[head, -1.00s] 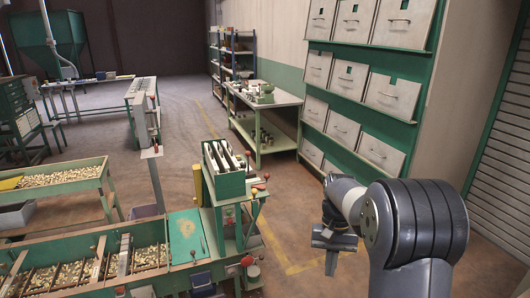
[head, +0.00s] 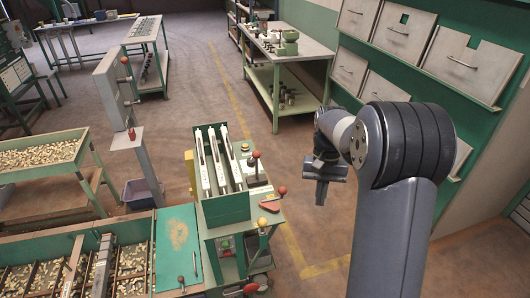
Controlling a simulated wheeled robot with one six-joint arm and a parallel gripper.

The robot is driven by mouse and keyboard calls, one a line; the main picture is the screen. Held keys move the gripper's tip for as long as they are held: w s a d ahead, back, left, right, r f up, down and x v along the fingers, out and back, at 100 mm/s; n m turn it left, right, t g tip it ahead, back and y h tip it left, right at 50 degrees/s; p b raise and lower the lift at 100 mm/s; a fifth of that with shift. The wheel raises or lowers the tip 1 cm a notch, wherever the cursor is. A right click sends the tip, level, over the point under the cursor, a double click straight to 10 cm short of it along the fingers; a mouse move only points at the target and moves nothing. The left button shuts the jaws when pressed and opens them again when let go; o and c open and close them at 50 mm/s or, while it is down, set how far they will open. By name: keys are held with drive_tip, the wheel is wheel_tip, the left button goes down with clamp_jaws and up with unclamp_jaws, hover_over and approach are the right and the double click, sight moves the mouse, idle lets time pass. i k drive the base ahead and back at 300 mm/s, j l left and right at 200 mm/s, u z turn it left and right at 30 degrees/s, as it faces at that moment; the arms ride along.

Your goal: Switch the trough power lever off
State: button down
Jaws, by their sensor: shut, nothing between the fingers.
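My gripper (head: 321,195) hangs at the end of my arm over open floor, right of the green machine, shut and empty. It touches nothing. The green machine (head: 225,209) holds several pale upright plates. Another red-knobbed lever (head: 250,289) shows at the bottom edge. I cannot tell which of these is the trough power lever, nor read any on or off mark.
Nut-filled troughs (head: 20,243) with a green lid (head: 178,244) lie at the lower left. A grey post (head: 141,160) stands behind them. A green workbench (head: 299,69) stands at the back, and a rack of grey bins (head: 465,62) at the right.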

sight(267, 204)
drive_tip(key=i+l+u, duration=0.25)
drive_tip(key=i, duration=0.2)
drive_tip(key=i+l+u, duration=0.2)
drive_tip(key=i, duration=0.2)
drive_tip(key=j, duration=0.1)
